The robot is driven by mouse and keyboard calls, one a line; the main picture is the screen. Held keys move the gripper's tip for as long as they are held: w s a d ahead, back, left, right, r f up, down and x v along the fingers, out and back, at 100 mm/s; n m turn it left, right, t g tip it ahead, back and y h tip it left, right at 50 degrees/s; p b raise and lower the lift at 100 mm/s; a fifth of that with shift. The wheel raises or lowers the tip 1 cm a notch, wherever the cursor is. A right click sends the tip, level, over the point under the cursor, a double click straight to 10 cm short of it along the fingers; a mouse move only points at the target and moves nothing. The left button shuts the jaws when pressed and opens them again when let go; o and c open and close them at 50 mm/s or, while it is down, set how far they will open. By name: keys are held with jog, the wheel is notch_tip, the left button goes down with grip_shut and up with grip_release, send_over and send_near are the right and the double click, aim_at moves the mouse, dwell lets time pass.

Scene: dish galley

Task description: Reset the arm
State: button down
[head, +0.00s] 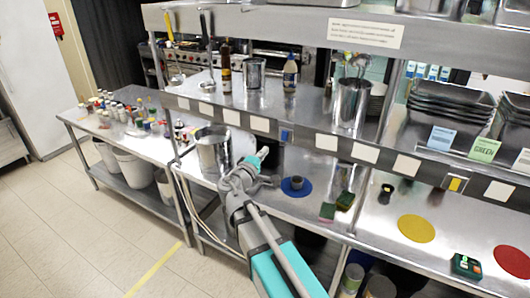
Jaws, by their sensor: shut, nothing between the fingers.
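My arm reaches up from the bottom middle of the head view, and my gripper (262,153) is at its far end, over the steel counter. The gripper is shut and holds nothing. It is in front of the counter's lower shelf rail, just right of a large steel pot (214,148). A blue round mat (299,187) with a small dark cup (297,182) on it lies to the right of the gripper, apart from it.
Sponges (328,211), a yellow disc (416,228), a red disc (514,261) and a dark green device (466,265) lie on the counter at right. An overhead shelf (230,116) holds bottles and steel containers. Many small jars crowd the left table (84,122). Floor at left is clear.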

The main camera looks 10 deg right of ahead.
jog(key=shift+d, duration=0.1)
jog(key=s+d+f+m+g+y+b, duration=0.1)
jog(key=s+d+f+m+g, duration=0.35)
jog(key=f, duration=0.35)
jog(key=s+d+f+m+g+y+b, duration=0.1)
jog(key=s+d+f+m+g+y, duration=0.2)
jog(key=d+f+g, duration=0.4)
jog(key=s+a+f+m+g+y+b, duration=0.2)
jog(key=s+a+f+m+g+y, duration=0.1)
jog(key=s+f+y, duration=0.4)
jog(key=s+a+f+g, duration=0.1)
jog(key=s+a+f, duration=0.1)
jog(key=s, duration=0.3)
jog(key=shift+s+f+y+b, duration=0.15)
jog(key=shift+f+y+b, duration=0.15)
jog(key=shift+f, duration=0.25)
